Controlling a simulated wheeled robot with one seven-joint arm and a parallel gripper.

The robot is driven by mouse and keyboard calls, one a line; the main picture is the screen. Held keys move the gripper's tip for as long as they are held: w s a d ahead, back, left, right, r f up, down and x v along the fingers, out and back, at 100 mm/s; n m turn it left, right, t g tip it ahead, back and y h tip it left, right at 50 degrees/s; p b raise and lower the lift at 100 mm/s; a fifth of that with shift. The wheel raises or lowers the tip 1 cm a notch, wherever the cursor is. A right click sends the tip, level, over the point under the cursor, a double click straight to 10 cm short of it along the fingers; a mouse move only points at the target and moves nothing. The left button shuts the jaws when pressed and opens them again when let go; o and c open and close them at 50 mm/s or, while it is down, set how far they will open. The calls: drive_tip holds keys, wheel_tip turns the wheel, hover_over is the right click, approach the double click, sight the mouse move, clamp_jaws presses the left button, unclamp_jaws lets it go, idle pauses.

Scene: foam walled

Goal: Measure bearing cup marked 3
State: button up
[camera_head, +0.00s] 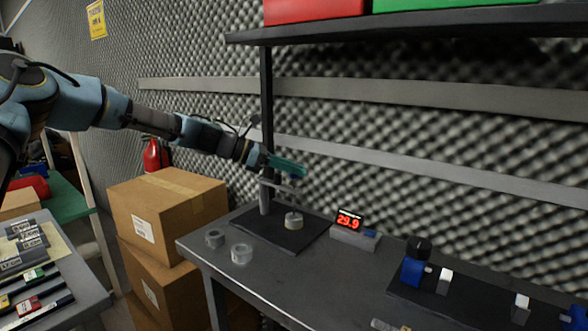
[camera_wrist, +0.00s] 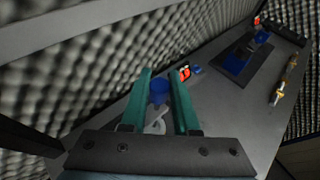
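My gripper (camera_head: 287,166), with teal fingers, is at the upper part of the measuring stand, above its dark base plate (camera_head: 258,236). In the wrist view the fingers (camera_wrist: 162,82) are apart, with a blue round knob (camera_wrist: 158,92) and a pale stand arm (camera_wrist: 156,124) showing between them; I cannot tell whether they touch the knob. A pale bearing cup (camera_head: 293,221) sits on the base plate under the stand arm. Two grey cups, one (camera_head: 215,239) behind the other (camera_head: 241,255), stand on the bench left of the plate. No cup marking is readable.
A display (camera_head: 349,220) reading 29.9 stands right of the stand. A black fixture with a blue block (camera_head: 412,270) is farther right on the bench. Cardboard boxes (camera_head: 170,205) are stacked at the left. A dark shelf (camera_head: 420,27) hangs above.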

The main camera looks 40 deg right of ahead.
clamp_jaws()
drive_tip(key=shift+f, duration=1.3)
drive_tip(key=o, duration=0.6)
unclamp_jaws()
drive_tip(key=shift+w+r, duration=0.1)
drive_tip(key=b+v, duration=0.2)
drive_tip(key=v, duration=0.8)
drive_tip(key=shift+w+a+r, duration=0.1)
drive_tip(key=shift+a+r, duration=0.05)
drive_tip(key=shift+a, duration=0.15)
